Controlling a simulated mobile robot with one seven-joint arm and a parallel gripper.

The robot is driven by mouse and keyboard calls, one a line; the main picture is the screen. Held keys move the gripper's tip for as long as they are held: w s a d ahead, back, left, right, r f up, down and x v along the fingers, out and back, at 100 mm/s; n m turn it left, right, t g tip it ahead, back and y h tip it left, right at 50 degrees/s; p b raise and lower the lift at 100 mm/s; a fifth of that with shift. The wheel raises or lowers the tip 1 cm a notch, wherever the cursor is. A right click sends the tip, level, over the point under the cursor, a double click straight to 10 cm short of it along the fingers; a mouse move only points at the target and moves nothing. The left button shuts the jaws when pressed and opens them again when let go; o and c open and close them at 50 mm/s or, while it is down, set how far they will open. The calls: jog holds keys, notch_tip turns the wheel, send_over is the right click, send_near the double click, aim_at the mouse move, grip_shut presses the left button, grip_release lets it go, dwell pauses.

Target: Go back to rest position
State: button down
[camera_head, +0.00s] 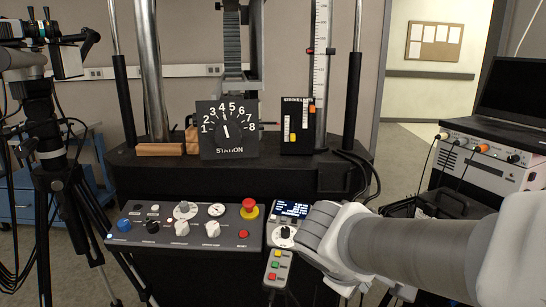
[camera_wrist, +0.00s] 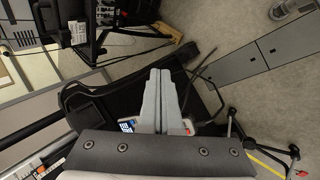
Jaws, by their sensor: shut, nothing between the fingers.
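My gripper (camera_wrist: 160,74) shows in the wrist view with its two grey fingers pressed together and nothing between them. In the head view my white and grey arm reaches in from the right edge, and its wrist end hangs in front of the handheld controller (camera_head: 278,262). The fingers themselves are hidden behind the wrist there.
A control panel (camera_head: 130,243) with a red emergency button (camera_head: 249,208) lies left of my arm. Behind stand a station dial (camera_head: 229,143), a stroke-limit board (camera_head: 297,143) and tall columns. A tripod (camera_head: 55,165) stands left; an instrument box (camera_head: 475,166) and laptop (camera_head: 515,88) stand right.

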jog(key=s+a+r+m+y, duration=0.1)
jog(key=s+r+m+y, duration=0.3)
jog(key=s+m, duration=0.55)
notch_tip(320, 180, up, 21)
jog(key=s+n+y+p, duration=0.1)
jog(key=p, duration=2.1)
jog(key=shift+s+a+f, duration=0.15)
jog(key=shift+a+f, duration=0.05)
jog(key=shift+a, duration=0.1)
jog(key=shift+a, duration=0.15)
